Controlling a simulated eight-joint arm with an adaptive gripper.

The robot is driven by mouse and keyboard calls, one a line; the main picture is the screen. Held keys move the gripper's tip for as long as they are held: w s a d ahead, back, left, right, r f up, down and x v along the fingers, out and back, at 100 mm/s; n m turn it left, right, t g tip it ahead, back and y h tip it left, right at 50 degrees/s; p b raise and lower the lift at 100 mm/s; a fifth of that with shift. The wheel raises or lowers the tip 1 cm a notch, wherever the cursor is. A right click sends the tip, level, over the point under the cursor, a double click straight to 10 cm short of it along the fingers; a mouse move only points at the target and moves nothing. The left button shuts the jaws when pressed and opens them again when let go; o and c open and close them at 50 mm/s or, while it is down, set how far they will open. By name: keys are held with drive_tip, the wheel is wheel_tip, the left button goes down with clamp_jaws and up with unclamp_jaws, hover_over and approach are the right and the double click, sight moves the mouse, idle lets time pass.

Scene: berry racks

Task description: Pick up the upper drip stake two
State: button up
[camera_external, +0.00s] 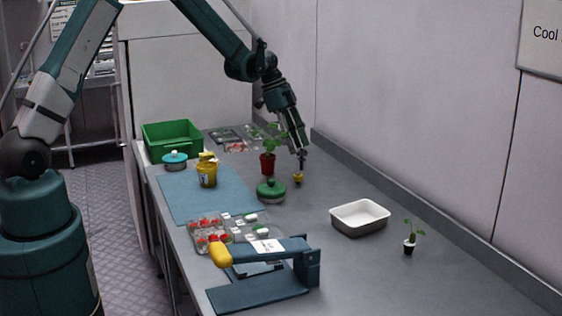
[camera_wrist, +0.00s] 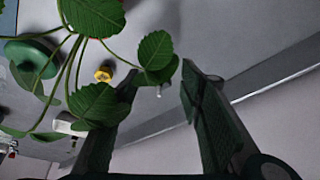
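My gripper (camera_external: 301,155) points down over the table, beside a leafy plant in a red pot (camera_external: 268,165). In the wrist view my gripper (camera_wrist: 161,82) is open, its two dark fingers apart. A small yellow piece (camera_external: 298,178) stands just below the fingertips in the external view. The yellow piece (camera_wrist: 104,72) shows left of the fingers in the wrist view. A tiny pale pin-like thing (camera_wrist: 159,91) shows between the fingertips. I cannot tell which of these is the drip stake. Plant leaves (camera_wrist: 98,104) cover part of the left finger.
A green-lidded round container (camera_external: 271,191) is in front of the red pot. A yellow tub (camera_external: 207,175) stands on the blue mat (camera_external: 186,207). A white tray (camera_external: 360,207), a seedling pot (camera_external: 409,246) and a sealer (camera_external: 265,285) are nearer. The wall is close on the right.

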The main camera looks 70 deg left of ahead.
sight(299, 150)
drive_tip(key=shift+d+x, duration=0.25)
drive_tip(key=shift+x, duration=2.3)
drive_tip(key=shift+s, duration=0.1)
drive_tip(key=c, duration=0.9)
